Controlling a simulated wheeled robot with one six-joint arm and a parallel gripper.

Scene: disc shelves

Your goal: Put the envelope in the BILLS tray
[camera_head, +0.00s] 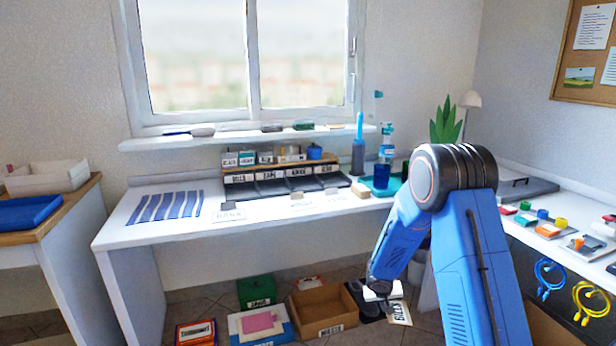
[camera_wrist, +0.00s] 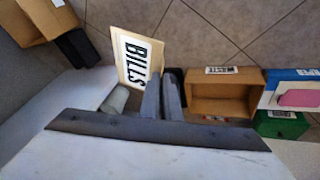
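The envelope (camera_head: 400,312) is cream with a white label reading BILLS. In the wrist view the envelope (camera_wrist: 130,73) sticks out from my fingers, tilted, with its label facing the camera. My gripper (camera_wrist: 163,78) is nearly closed, with the envelope at its fingertips. In the head view my gripper (camera_head: 381,290) is low in front of the desk, above the floor. A row of dark trays stands on the desk under a small wooden shelf. The leftmost tray (camera_head: 240,190) has a label that looks like BILLS, but it is small.
The white desk (camera_head: 180,232) has a striped blue mat (camera_head: 166,205) at left and a blue cup (camera_head: 381,176) right of the trays. On the floor are a cardboard box (camera_head: 325,310), a green box (camera_head: 257,291) and other bins.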

